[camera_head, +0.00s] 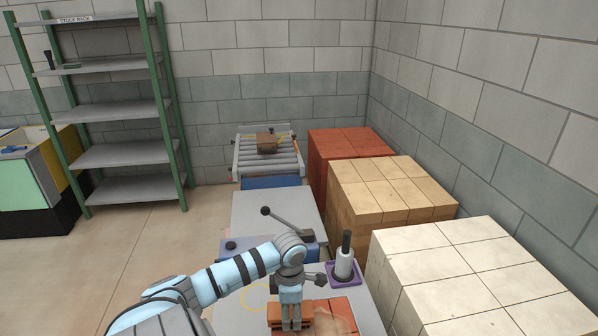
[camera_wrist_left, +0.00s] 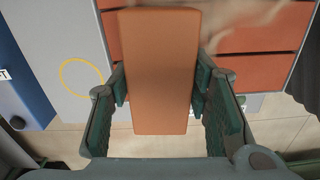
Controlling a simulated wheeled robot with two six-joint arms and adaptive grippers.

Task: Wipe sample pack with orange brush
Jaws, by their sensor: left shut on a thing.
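My left gripper (camera_head: 291,326) is low at the bottom of the head view, over the front of the bench. It is shut on the orange brush (camera_wrist_left: 160,75), a plain long orange block between the two green-padded fingers in the left wrist view. The sample pack (camera_wrist_left: 265,75) is a set of orange-red bricks behind the brush, with a pale brown dusty patch (camera_wrist_left: 240,22) across its top. The pack also shows in the head view (camera_head: 343,312), just right of the gripper. The brush hides part of the pack; whether they touch I cannot tell. My right gripper is not in view.
A purple tray (camera_head: 333,280) with a white, dark-handled cylinder (camera_head: 344,262) stands right of my gripper. A yellow ring (camera_head: 257,298) marks the grey bench. White bricks (camera_head: 480,275) stack close on the right. A roller conveyor (camera_head: 283,166) lies farther back.

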